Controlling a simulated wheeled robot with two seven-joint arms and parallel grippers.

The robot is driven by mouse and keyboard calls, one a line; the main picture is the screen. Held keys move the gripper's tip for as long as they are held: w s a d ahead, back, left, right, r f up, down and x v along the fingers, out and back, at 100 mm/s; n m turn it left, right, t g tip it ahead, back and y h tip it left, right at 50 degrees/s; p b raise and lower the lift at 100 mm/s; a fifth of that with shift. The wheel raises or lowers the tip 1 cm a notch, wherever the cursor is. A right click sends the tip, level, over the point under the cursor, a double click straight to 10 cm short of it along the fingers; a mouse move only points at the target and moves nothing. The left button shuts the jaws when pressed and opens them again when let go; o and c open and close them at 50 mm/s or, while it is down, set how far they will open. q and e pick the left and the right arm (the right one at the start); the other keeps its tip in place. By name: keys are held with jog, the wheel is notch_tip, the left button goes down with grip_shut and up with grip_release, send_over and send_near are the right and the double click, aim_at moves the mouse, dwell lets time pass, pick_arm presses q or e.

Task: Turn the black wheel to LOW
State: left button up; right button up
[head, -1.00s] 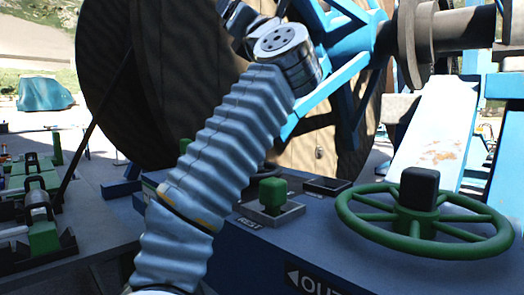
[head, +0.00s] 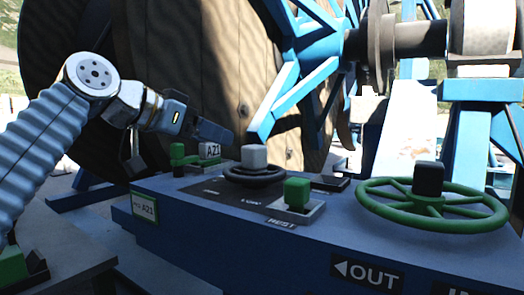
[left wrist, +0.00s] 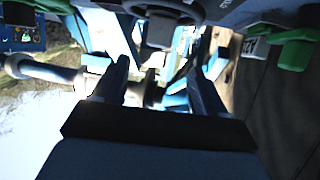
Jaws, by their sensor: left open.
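The black wheel (head: 268,180) lies flat on the blue console, with an upright pale grey knob (head: 255,157) on it. A label reading LOW (head: 251,202) is on the panel at its front. My left gripper (head: 222,133) is above and left of the wheel in the head view, apart from it, its fingers pointing right. In the left wrist view its two fingers (left wrist: 160,85) are spread with nothing between them. The black wheel (left wrist: 185,10) and its knob (left wrist: 160,33) show at the top there, beyond the fingertips. My right gripper is not in view.
A green square knob (head: 297,192) by a REST label and a large green handwheel (head: 385,212) stand right of the black wheel. A green lever with an A21 tag (head: 210,150) stands left of it. The big wooden reel (head: 190,60) rises behind.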

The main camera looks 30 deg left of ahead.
aim_at(257, 153)
pick_arm(q)
jog(key=x, duration=1.3)
jog(key=shift+w+d+f, duration=0.15)
jog(key=shift+w+f, duration=0.05)
jog(key=shift+w, duration=0.15)
grip_shut()
